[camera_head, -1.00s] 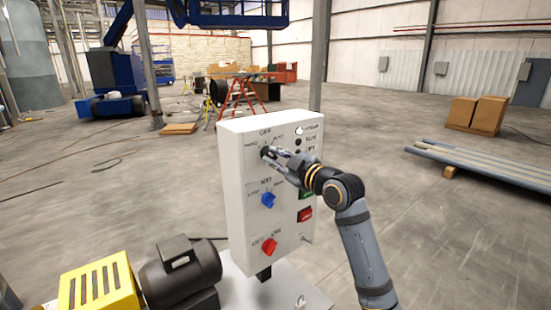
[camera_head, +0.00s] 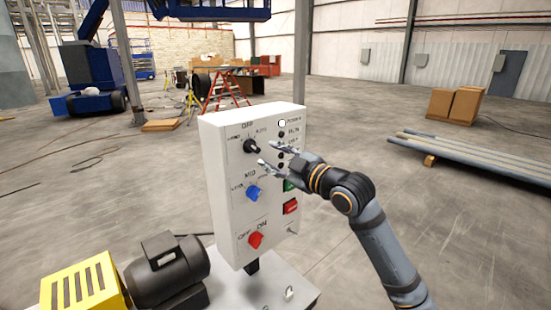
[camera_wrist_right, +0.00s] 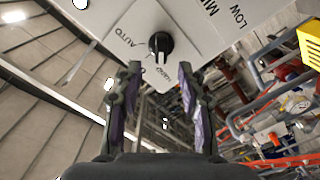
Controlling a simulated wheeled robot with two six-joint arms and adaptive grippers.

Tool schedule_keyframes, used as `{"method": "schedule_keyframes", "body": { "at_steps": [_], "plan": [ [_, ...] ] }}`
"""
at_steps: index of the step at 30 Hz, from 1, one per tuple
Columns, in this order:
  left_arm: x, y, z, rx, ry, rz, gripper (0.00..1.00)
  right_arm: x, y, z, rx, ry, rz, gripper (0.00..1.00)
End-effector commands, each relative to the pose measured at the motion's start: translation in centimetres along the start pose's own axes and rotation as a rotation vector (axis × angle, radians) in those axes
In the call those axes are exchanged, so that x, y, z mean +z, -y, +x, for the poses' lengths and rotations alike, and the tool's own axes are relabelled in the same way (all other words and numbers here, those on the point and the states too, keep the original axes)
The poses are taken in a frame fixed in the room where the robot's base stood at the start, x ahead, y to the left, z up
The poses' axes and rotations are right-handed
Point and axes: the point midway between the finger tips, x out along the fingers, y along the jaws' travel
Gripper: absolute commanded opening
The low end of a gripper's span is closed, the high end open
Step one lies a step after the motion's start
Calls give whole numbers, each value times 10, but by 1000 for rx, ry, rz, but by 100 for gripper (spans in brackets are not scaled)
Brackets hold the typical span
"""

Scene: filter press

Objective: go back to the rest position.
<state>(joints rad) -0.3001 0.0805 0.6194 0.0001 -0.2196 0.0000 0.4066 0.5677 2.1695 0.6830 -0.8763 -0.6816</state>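My right gripper (camera_head: 268,157) is in front of the white control box in the head view. Its two fingers are spread apart with nothing between them. In the right wrist view the open fingers (camera_wrist_right: 160,95) point at the black selector knob (camera_wrist_right: 160,44), which is clear of them. In the head view the black knob (camera_head: 251,146) sits at the upper left of the panel (camera_head: 222,170). Below it are a blue knob (camera_head: 253,194) and a red knob (camera_head: 255,240). The gripper partly hides the green button (camera_head: 288,185). My left gripper is not in view.
A black motor (camera_head: 165,272) and a yellow slotted guard (camera_head: 82,285) stand at the lower left beside the box. Pipes (camera_head: 470,155) and cardboard boxes (camera_head: 455,104) lie on the floor at the right.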

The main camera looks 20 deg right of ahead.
Motion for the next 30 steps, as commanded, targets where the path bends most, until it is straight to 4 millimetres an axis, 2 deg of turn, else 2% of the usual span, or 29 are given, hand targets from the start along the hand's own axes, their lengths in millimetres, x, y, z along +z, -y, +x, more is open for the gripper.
{"method": "schedule_keyframes", "body": {
  "at_steps": [7, 22, 23, 26, 29, 30],
  "plan": [
    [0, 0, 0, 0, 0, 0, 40, -1, 1, -16, -4, -1, -1, 40],
    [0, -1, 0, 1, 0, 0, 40, 3, 2, -15, -3, 4, 8, 40],
    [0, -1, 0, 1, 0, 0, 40, 9, 2, -13, -2, 13, 18, 40],
    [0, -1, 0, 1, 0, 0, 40, 53, 9, 0, 5, 80, 94, 40],
    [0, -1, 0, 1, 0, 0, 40, 130, 30, 14, 17, 198, 213, 40],
    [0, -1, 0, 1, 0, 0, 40, 164, 43, 16, 21, 253, 261, 40]
  ]
}}
